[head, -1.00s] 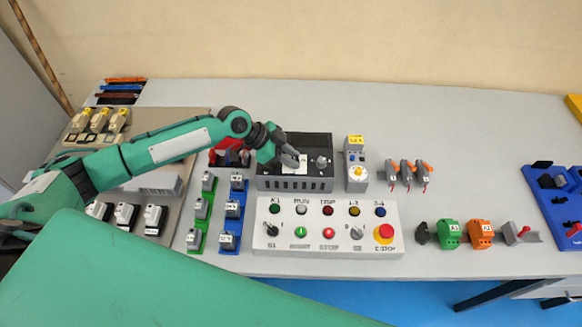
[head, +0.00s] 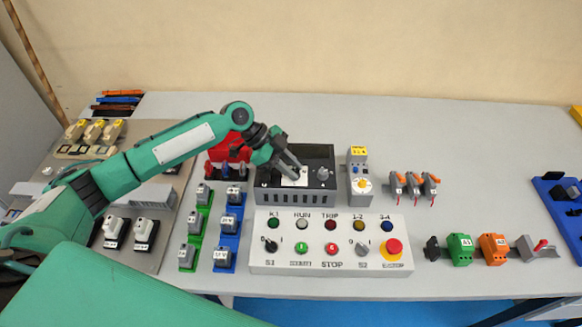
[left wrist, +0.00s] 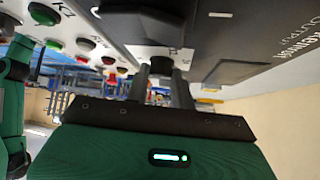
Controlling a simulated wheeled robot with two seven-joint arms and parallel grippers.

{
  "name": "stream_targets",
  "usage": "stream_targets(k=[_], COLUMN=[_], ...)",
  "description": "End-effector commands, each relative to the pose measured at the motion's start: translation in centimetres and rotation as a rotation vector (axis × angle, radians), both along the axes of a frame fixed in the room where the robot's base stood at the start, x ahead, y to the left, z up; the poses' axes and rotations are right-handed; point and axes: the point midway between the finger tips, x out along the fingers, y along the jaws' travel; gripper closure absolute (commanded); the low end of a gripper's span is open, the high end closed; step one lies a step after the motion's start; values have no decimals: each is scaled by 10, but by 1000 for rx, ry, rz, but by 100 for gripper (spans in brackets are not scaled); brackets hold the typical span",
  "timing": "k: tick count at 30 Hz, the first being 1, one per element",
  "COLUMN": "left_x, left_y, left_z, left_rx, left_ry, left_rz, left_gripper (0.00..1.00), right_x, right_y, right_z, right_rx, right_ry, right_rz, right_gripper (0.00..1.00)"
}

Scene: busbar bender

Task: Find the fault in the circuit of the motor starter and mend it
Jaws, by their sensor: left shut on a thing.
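My left gripper (head: 297,170) is over the white plate on top of the dark box (head: 312,157) at the middle of the table. In the left wrist view its two fingers (left wrist: 162,82) are closed around a small dark round knob (left wrist: 161,65) on the pale plate. The fingers hide that knob in the head view. A grey knob (head: 322,173) is uncovered on the box's right part. The control panel (head: 330,257), with lamps, selectors, buttons and a red emergency stop (head: 393,247), lies in front of the box. My right gripper is not in view.
A grey device with a yellow dial (head: 361,178) stands right of the box, then several orange-levered pieces (head: 413,187). Green (head: 460,249) and orange (head: 493,248) modules lie at the front right. Green and blue racks (head: 222,254) stand left of the panel. The back right table is clear.

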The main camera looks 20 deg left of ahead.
Motion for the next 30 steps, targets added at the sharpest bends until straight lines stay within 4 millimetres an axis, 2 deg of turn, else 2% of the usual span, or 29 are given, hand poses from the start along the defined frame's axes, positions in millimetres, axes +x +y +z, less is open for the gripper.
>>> stream_targets(k=[4,5,8,20,24,30], left_x=[1,1,1,1,1,0], left_y=[1,1,1,6,23,56], left_z=[1,1,1,5,20,52], left_rx=[0,0,0,0,1,2], left_ry=[-1,-1,-1,-2,-4,-4], left_rz=[3,3,3,4,4,5], left_gripper=[99,74,55,55,55,55], right_x=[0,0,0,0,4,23], right_y=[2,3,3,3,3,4], right_z=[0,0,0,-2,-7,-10], right_rx=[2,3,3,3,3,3], right_ry=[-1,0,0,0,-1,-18], right_rz=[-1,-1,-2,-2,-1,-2], right_gripper=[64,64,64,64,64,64])
